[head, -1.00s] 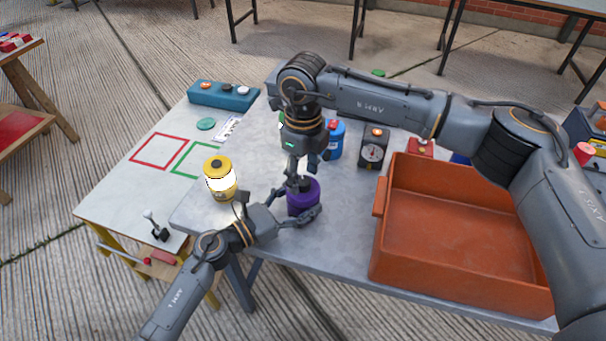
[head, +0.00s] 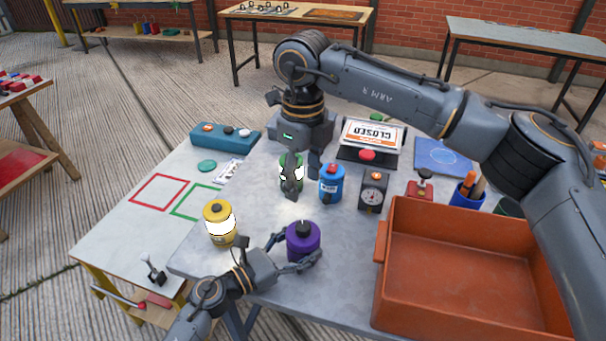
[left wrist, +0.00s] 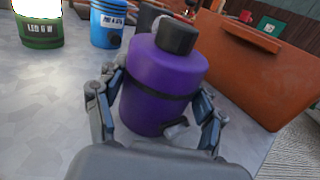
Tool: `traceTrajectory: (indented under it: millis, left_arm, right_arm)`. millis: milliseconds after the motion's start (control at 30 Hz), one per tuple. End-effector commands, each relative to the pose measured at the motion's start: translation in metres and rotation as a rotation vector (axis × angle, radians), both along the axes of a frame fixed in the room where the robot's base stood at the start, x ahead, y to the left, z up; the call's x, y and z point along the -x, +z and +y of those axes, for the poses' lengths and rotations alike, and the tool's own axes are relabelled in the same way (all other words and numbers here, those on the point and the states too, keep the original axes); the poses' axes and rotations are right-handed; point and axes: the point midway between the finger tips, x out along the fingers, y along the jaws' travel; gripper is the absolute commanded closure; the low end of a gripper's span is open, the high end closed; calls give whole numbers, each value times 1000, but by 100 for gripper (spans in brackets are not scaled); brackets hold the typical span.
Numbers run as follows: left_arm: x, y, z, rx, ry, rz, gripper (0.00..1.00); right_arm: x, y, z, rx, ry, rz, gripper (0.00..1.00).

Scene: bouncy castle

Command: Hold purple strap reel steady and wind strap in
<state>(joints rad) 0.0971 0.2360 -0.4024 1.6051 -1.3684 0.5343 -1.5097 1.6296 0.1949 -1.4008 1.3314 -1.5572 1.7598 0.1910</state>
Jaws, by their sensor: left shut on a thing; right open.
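The purple strap reel (head: 303,240) stands upright on the grey table, with a dark knob on top. In the left wrist view the reel (left wrist: 163,82) sits between the two fingers, with a dark band around it and a small grey tab low on its front. My left gripper (head: 295,258) is shut on the reel from the near side.
A dial gauge (head: 373,190) and an orange bin (head: 455,264) are at the right. Red and green squares mark the left table.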

Motion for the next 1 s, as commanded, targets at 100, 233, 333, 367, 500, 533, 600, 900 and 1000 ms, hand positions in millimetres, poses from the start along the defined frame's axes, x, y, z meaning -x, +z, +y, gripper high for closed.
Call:
traceTrajectory:
  millis: [100,233,333,367,500,533,600,900,1000]
  left_arm:
    - [0,0,0,0,-1,1,19]
    - [0,0,0,0,-1,1,4]
    - [0,0,0,1,0,1,4]
    - [0,0,0,0,0,0,4]
    - [0,0,0,0,0,0,4]
    - [1,0,1,-1,0,1,4]
    - [3,-1,4,-1,0,2,4]
    - [35,-2,47,-4,1,3,4]
    - [48,-2,64,-2,0,4,4]
  right_arm:
    - [0,0,0,0,0,0,46]
    - [0,0,0,0,0,0,46]
    - [0,0,0,0,0,0,46]
    - [0,0,0,0,0,0,46]
    - [0,0,0,0,0,0,46]
    - [0,0,0,0,0,0,46]
    - [0,0,0,0,0,0,46]
    - [0,0,0,0,0,0,46]
    - [0,0,0,0,0,0,46]
